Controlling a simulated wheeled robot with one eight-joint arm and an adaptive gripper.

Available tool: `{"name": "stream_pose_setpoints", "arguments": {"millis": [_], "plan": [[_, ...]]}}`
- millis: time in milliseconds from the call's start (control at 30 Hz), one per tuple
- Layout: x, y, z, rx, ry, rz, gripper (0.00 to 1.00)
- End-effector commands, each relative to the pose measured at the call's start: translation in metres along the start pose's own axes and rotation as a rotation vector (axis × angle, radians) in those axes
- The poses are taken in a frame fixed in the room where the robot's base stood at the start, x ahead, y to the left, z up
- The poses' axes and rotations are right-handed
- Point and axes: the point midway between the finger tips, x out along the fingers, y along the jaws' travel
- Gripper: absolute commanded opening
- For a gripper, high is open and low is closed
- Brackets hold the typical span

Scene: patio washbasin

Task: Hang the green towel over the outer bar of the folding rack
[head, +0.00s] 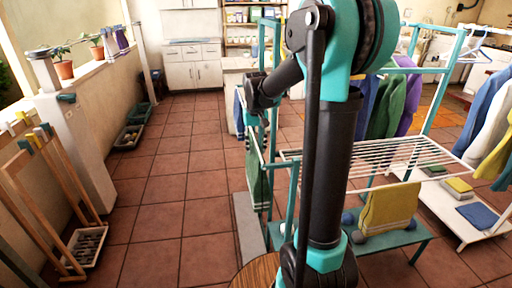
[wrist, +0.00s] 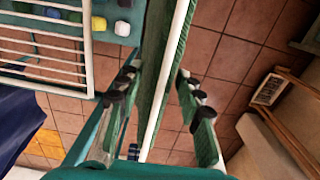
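A green towel (head: 258,182) hangs on the left side of the teal folding rack (head: 276,208) in the head view, below its outer bar. In the wrist view green cloth (wrist: 177,65) runs along a long pale strip, between my fingers. My gripper (wrist: 163,100) is open, with one finger on each side of the cloth and visible gaps to it. I cannot tell from this angle how evenly the towel lies over the bar. In the head view my arm hides part of the rack, and the fingertips are hard to make out.
A yellow towel (head: 390,205) hangs on the rack's front right, above a teal lower shelf (head: 400,238). Clothes on hangers (head: 395,100) hang behind. A wooden rack (head: 45,190) stands at the left. The tiled floor (head: 165,185) between is clear.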

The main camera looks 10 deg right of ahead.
Motion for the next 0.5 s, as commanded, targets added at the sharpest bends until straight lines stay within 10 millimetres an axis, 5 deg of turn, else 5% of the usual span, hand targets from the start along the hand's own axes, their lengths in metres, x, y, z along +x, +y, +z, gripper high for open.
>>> {"name": "stream_pose_setpoints", "arguments": {"millis": [267,500], "plan": [[-0.0001,0.0000,0.0000,0.000,0.000,0.000,0.00],[-0.0028,0.0000,0.0000,0.000,0.000,0.000,0.00]]}}
